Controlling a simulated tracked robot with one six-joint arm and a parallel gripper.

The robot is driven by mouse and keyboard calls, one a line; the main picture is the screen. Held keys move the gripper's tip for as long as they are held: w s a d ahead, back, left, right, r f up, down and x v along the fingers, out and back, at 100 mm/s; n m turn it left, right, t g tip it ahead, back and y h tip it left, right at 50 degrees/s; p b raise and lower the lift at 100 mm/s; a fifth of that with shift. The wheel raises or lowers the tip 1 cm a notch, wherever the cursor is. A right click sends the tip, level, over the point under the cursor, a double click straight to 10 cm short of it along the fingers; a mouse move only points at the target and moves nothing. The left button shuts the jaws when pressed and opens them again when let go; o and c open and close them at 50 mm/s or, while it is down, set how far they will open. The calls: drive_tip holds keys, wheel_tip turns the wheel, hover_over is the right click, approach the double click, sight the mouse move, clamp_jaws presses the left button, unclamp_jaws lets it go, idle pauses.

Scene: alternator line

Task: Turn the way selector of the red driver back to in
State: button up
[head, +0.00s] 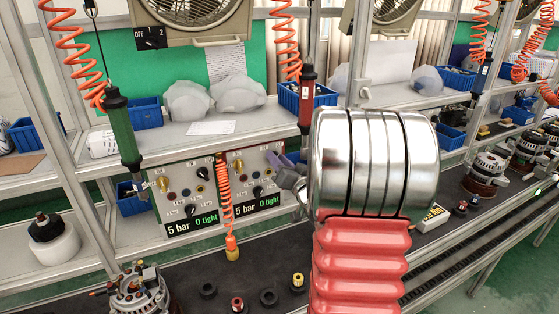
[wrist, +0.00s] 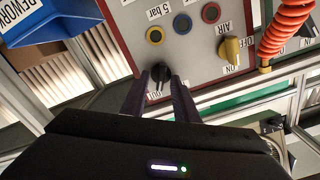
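The red driver (head: 306,100) hangs upright above the right-hand control panel (head: 247,201). My gripper (head: 277,160) is at that panel's upper right part in the head view and hides the knob there. The wrist view shows the panel turned over, with the black way selector (wrist: 159,76) between the tips of my dark purple fingers (wrist: 160,84). The fingers stand apart, one on each side of the knob; whether they touch it is hard to see. An OUT label lies just below the knob, and its narrow end points toward it. Another label is partly hidden by the right finger.
A yellow AIR knob (wrist: 230,50) sits beside the selector, with an orange coiled hose (wrist: 284,30) close by. The green driver (head: 123,130) hangs over the left panel (head: 180,194). Dark rings and small parts lie on the black bench below.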

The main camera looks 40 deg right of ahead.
drive_tip(key=shift+c, duration=0.3)
clamp_jaws()
drive_tip(key=shift+d, duration=0.1)
